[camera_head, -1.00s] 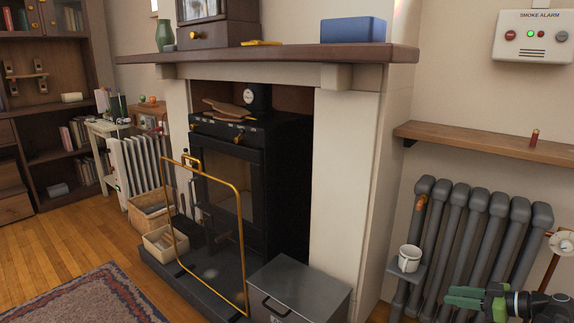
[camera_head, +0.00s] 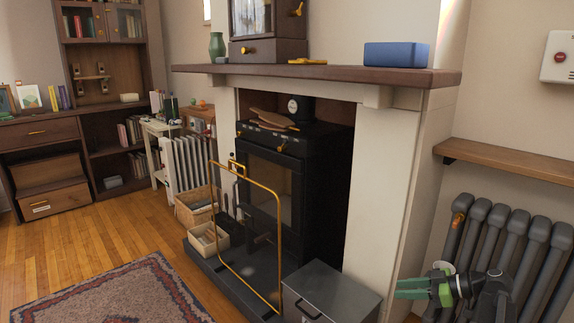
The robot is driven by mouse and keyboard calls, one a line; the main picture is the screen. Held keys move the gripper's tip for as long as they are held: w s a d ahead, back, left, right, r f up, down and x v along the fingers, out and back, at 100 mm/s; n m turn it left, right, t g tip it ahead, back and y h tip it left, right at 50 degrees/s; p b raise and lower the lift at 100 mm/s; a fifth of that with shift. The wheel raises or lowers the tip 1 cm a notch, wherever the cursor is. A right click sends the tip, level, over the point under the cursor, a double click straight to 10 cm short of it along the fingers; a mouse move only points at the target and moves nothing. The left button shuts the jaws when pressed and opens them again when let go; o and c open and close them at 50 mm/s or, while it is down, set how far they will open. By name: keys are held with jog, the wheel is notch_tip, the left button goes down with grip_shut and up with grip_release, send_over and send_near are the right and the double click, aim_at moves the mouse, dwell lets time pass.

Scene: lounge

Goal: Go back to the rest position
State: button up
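My gripper (camera_head: 400,289) is at the lower right of the head view. Its green fingers point left, in front of the fireplace's right pillar and the radiator. I see nothing held in it, but the gap between the fingers is too small to judge.
A grey metal box (camera_head: 330,291) stands on the floor left of and below my gripper. The grey radiator (camera_head: 512,245) and a wooden shelf (camera_head: 510,159) are at the right. A brass-framed screen (camera_head: 247,178) fronts the black stove (camera_head: 305,185). Open wooden floor (camera_head: 80,245) lies left.

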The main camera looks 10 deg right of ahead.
jog(key=w+a+r+n+g+p, duration=0.1)
jog(key=w+a+n+g+p, duration=0.2)
jog(key=a, duration=1.3)
jog(key=s+a+f+m+g+h+p, duration=0.1)
jog(key=s+a+m+g+h+p, duration=0.15)
jog(key=a, duration=0.85)
jog(key=s+a+f+m+g+h+p, duration=0.1)
jog(key=a+f+m+g+h+p, duration=0.2)
jog(key=a, duration=0.7)
jog(key=d+m+h, duration=0.5)
jog(key=d+m, duration=0.2)
jog(key=m, duration=0.1)
notch_tip(320, 180, up, 38)
jog(key=p, duration=3.8)
jog(key=shift+s+a+f, duration=0.15)
jog(key=shift+a+f, duration=0.1)
jog(key=shift+a, duration=0.1)
